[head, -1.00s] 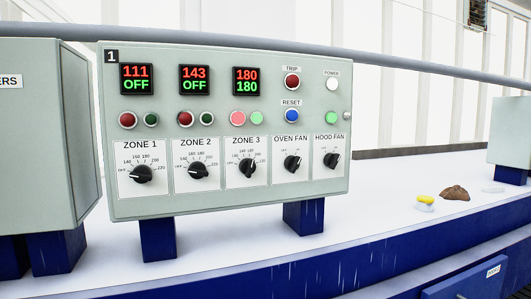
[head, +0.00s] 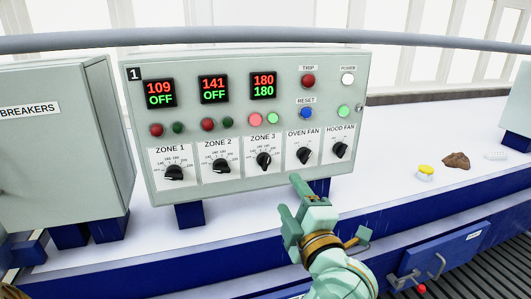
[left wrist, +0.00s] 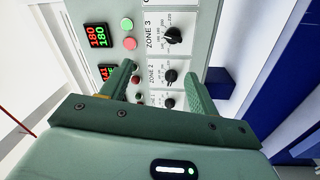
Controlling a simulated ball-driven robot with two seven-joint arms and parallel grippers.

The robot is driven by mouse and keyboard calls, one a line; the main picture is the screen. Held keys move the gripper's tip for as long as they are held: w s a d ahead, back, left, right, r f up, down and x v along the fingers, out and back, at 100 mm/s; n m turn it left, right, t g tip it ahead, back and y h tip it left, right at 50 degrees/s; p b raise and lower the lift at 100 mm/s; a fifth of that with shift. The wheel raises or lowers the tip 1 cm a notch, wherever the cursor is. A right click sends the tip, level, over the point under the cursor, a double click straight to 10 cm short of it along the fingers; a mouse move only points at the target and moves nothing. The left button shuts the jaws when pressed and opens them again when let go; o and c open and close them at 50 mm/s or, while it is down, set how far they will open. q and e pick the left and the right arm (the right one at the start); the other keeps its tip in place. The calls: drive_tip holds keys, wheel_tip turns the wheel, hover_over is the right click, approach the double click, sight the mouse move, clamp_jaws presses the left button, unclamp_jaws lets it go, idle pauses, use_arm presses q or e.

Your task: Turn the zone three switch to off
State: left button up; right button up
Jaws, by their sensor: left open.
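The zone 3 switch (head: 264,160) is a black rotary knob on the grey control panel (head: 225,190); its pointer appears to be up the dial, away from OFF. It also shows in the left wrist view (left wrist: 173,35). The zone 3 display (head: 263,86) reads 180 over 180. My left gripper (head: 290,197) is open and empty, below and right of the knob in the head view. In the left wrist view its fingers (left wrist: 157,75) straddle the picture near the zone 2 knob (left wrist: 170,76), with the zone 3 knob above. My right gripper is not in view.
The zone 1 knob (head: 174,173), oven fan knob (head: 305,155) and hood fan knob (head: 340,149) share the panel. A breakers box (head: 50,150) stands at left. A yellow item (head: 426,169) and a brown lump (head: 456,160) lie on the white bench at right.

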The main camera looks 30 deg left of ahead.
use_arm(q)
drive_tip(key=b, duration=0.8)
approach(265, 165)
drive_tip(key=shift+g+h, duration=0.3)
drive_tip(key=shift+h, duration=0.1)
drive_tip(key=x, duration=0.8)
drive_tip(key=shift+r, duration=0.3)
drive_tip(key=shift+x, duration=0.75)
drive_tip(key=shift+r, duration=0.25)
drive_tip(key=c, duration=1)
